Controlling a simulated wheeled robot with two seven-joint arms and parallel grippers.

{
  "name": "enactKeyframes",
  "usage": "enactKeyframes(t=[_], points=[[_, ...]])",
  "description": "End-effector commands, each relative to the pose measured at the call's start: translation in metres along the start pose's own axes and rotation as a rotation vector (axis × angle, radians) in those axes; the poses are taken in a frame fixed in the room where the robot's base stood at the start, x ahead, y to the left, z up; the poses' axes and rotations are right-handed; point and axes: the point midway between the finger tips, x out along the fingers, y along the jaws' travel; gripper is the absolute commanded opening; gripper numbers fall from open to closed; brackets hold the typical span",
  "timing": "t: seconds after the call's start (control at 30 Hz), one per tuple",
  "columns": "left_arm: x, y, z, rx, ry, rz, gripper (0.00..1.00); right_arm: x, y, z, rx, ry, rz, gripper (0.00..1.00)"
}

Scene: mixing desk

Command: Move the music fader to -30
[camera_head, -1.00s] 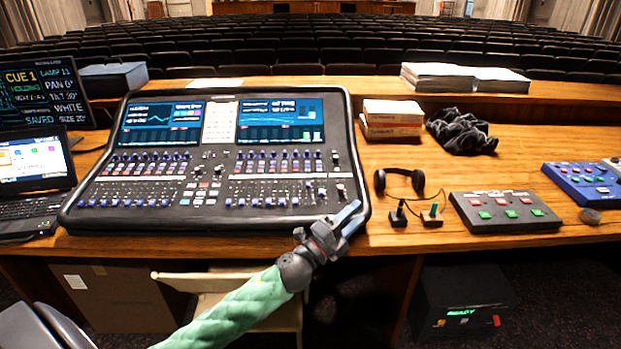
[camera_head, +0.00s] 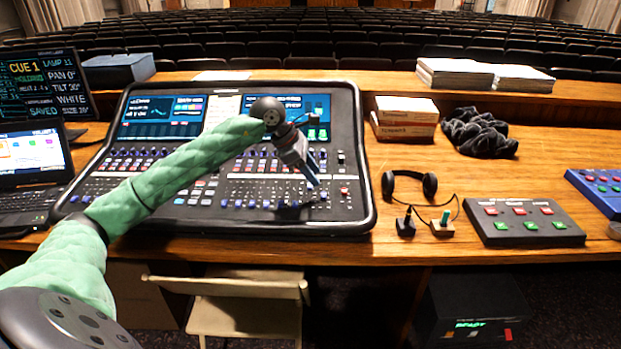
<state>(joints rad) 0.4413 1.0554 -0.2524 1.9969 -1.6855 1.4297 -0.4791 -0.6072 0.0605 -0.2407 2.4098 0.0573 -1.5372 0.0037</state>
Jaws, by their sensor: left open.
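The mixing desk (camera_head: 364,205) is a black console with screens at the back and rows of small faders and knobs below. My left gripper (camera_head: 314,183) is over the right part of the desk, pointing down toward the lower fader rows, and is open. The bottom fader row (camera_head: 250,203) has blue-purple caps. I cannot tell which fader is the music one, nor read its scale. My left wrist and forearm hide part of the right screen and the middle controls. I cannot tell whether the fingers touch a fader. My right gripper is not in view.
A laptop (camera_head: 35,165) stands left of the desk. Headphones (camera_head: 408,184), two small joystick-like switches (camera_head: 442,225) and a grey button box (camera_head: 523,222) lie to the right. A chair (camera_head: 240,305) is in front below.

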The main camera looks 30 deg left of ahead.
Motion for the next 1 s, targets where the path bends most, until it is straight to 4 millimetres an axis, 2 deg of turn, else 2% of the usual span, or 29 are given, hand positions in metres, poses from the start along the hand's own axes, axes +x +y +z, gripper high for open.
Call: enactKeyframes(t=[0.03, 0.1, 0.27, 0.37, 0.73, 1.0], points=[[-0.013, 0.010, -0.010, 0.008, 0.060, 0.024, 0.44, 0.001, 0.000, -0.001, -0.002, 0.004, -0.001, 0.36], [-0.026, 0.018, -0.021, 0.014, 0.124, 0.044, 0.44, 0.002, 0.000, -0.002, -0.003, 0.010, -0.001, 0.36], [-0.037, 0.026, -0.033, 0.019, 0.188, 0.062, 0.44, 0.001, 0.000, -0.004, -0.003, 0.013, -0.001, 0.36], [-0.031, 0.026, -0.034, 0.019, 0.191, 0.061, 0.44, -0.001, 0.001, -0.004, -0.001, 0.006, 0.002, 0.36], [0.019, 0.029, -0.043, 0.018, 0.187, 0.058, 0.44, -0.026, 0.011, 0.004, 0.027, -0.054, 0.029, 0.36], [0.037, 0.030, -0.047, 0.018, 0.187, 0.061, 0.44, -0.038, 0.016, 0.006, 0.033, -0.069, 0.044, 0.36]])
